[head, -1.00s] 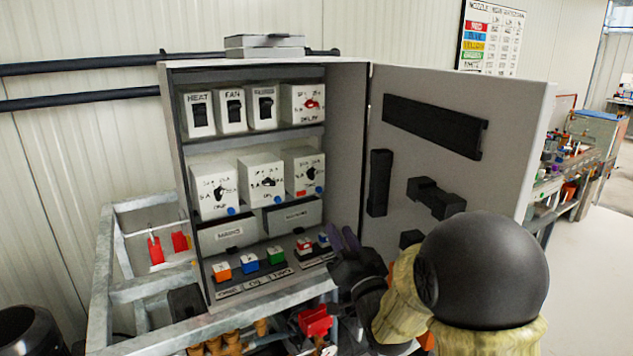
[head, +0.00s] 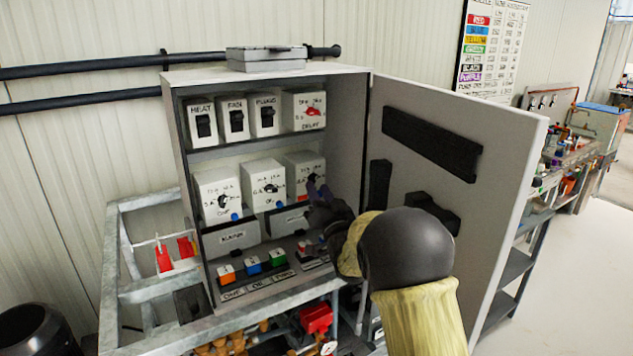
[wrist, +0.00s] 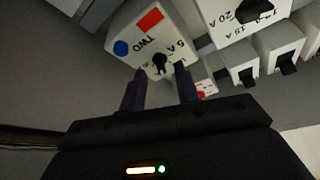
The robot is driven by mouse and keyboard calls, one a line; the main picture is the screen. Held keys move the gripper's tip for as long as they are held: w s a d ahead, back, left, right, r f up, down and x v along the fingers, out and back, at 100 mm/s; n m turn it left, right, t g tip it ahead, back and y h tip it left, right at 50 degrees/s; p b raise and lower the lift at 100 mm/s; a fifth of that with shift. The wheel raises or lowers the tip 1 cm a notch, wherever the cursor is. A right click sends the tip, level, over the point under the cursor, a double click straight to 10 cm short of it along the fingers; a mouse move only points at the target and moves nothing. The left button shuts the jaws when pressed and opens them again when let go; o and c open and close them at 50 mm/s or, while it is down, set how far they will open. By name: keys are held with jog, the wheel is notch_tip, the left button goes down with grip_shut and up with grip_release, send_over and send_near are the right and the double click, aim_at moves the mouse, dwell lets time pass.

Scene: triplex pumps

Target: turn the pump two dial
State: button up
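The box labelled TWO (wrist: 148,38) is white with a black dial knob (wrist: 160,61), a red square and a blue dot; it shows upside down in the wrist view. In the head view it matches the right-hand box of the middle row (head: 296,163), partly covered by my gripper. My gripper (head: 318,188) is in front of that box. In the wrist view my gripper (wrist: 160,69) is open, its two purple fingertips apart, one on either side of the knob. Whether they touch the knob cannot be told.
The cabinet (head: 345,120) has its door (head: 425,190) open on the right, close to my arm. Other dial boxes (head: 218,192) stand left of my gripper. Switches (head: 236,118) are above, and coloured buttons (head: 252,265) are below.

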aim_at(313, 179)
jog(key=shift+x, duration=1)
jog(key=shift+w, duration=0.1)
grip_shut()
jog(key=shift+a, duration=0.1)
